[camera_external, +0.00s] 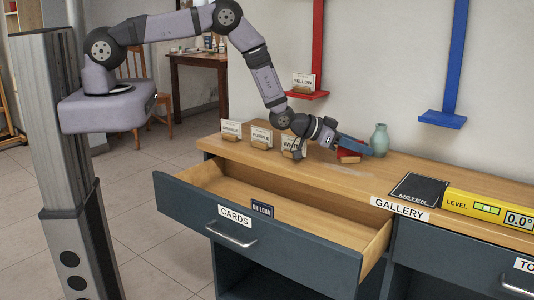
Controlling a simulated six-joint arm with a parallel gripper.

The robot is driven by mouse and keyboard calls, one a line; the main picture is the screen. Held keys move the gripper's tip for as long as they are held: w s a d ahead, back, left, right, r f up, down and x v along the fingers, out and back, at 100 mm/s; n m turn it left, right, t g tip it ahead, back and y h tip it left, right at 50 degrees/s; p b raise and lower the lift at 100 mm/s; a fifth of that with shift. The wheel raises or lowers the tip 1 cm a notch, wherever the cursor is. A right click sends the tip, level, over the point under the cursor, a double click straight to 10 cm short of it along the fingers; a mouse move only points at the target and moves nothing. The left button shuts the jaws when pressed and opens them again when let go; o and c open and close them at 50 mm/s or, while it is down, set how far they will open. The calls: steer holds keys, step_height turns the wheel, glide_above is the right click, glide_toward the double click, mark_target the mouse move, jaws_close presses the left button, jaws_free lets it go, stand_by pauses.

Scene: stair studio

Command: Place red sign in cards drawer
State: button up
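The drawer labelled CARDS (235,216) is pulled open at the front of the cabinet, and its visible inside looks empty. My gripper (362,147) is low over the cabinet top, right of the small signs, with its blue fingers pointing right. A small red thing (348,157) is directly under and beside the fingers; no lettering is readable on it, so I cannot tell if it is the red sign. I also cannot tell whether the fingers touch or grip it. No sign reading RED is legible.
Signs reading ORANGE (231,129), PURPLE (261,137) and WHITE (291,144) stand along the back. A YELLOW sign (303,82) sits on a red wall shelf (306,95). A green vase (380,139) stands close right of my gripper. A black METER panel (419,189) and yellow level (488,208) lie right.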

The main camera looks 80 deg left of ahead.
steer(key=shift+r, duration=0.15)
steer(key=shift+s, duration=0.1)
steer(key=shift+b+v, duration=0.95)
steer(key=shift+v, duration=4.95)
steer(key=shift+r, duration=0.15)
steer(key=s+d+r+g, duration=0.1)
steer(key=s+r+g, duration=0.2)
steer(key=s+g, duration=0.4)
steer(key=s, duration=0.5)
steer(key=shift+s+d, duration=0.3)
steer(key=shift+s, duration=0.05)
steer(key=shift+o, duration=0.6)
steer(key=s+d+r+g, duration=0.1)
steer(key=s+r+g, duration=0.1)
steer(key=s, duration=0.8)
steer(key=s+d+r+g, duration=0.1)
steer(key=s+g, duration=0.3)
steer(key=s, duration=0.7)
steer(key=shift+r+g, duration=0.3)
steer(key=shift+r, duration=0.45)
steer(key=shift+s, duration=0.15)
